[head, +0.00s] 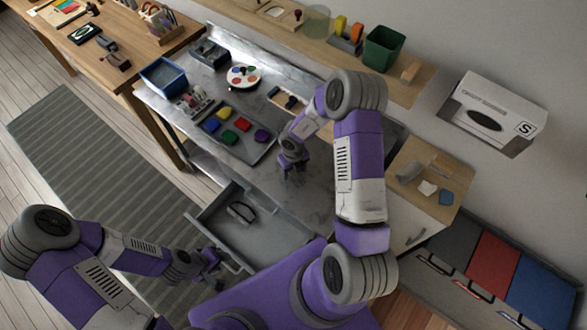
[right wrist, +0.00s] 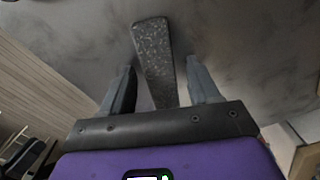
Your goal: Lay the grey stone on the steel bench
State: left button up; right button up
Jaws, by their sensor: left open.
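The grey stone (right wrist: 155,60) is a speckled, narrow block that shows in the right wrist view, lying against the grey bench surface between my right fingers. My right gripper (right wrist: 160,88) is open, with a gap on each side of the stone. In the head view my right gripper (head: 291,172) points down over the steel bench (head: 315,195); I cannot make out the stone there. My left gripper (head: 215,262) is open and empty beside the front of the open drawer (head: 262,238).
A tray with coloured blocks (head: 243,124), a paint palette (head: 243,77) and a blue bin (head: 164,75) stand on the left and back of the bench. A dark curved object (head: 241,211) lies in the drawer. A green bin (head: 383,48) stands on the back shelf.

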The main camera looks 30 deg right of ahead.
aim_at(293, 172)
notch_tip(293, 172, up, 12)
jog(key=p, duration=0.2)
jog(key=shift+r+p, duration=0.2)
jog(key=shift+p, duration=0.15)
dwell(0.6)
